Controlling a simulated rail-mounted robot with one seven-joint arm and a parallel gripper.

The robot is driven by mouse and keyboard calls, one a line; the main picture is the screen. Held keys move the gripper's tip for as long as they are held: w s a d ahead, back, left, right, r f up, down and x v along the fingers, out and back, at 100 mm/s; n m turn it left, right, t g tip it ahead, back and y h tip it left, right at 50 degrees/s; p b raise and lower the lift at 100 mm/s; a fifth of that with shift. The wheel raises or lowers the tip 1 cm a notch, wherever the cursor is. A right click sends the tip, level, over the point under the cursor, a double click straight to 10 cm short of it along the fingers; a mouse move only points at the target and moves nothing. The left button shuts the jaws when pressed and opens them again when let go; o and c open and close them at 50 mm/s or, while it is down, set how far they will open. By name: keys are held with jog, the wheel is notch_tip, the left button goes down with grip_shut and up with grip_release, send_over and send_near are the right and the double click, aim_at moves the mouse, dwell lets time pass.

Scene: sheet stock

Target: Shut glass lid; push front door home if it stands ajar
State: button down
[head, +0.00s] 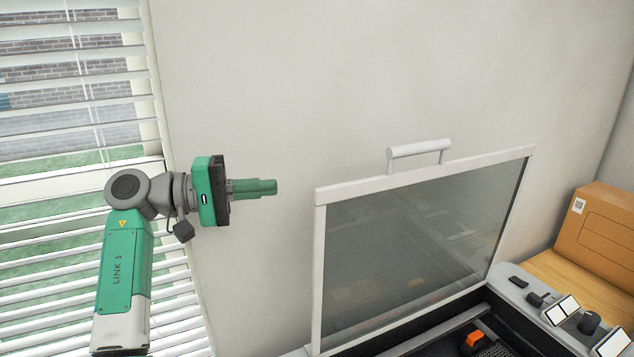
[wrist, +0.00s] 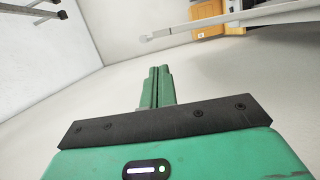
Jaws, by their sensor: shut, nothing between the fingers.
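The glass lid (head: 415,250) stands raised in the head view, a dark pane in a pale frame with a white bar handle (head: 418,149) on its top edge. Below it is the open machine bed (head: 445,342), dark inside. My gripper (head: 276,187) is to the left of the lid, apart from it, pointing right with its green fingers together and empty. In the wrist view the closed fingers (wrist: 158,70) point up, and a pale frame bar, probably the lid's edge (wrist: 200,28), crosses the upper right. The front door is not in view.
A cardboard box (head: 597,230) stands on a wooden surface (head: 560,275) at the right. A grey control panel (head: 515,283) with knobs and switches runs along the machine's right side. An orange and black item (head: 473,342) lies in the bed. Window blinds are at the left.

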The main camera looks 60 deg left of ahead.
jog(key=p+x, duration=0.1)
jog(key=x, duration=0.8)
jog(key=shift+w+d+p, duration=0.2)
jog(key=shift+w+p, duration=0.05)
jog(key=shift+p, duration=0.1)
jog(key=shift+f, duration=0.1)
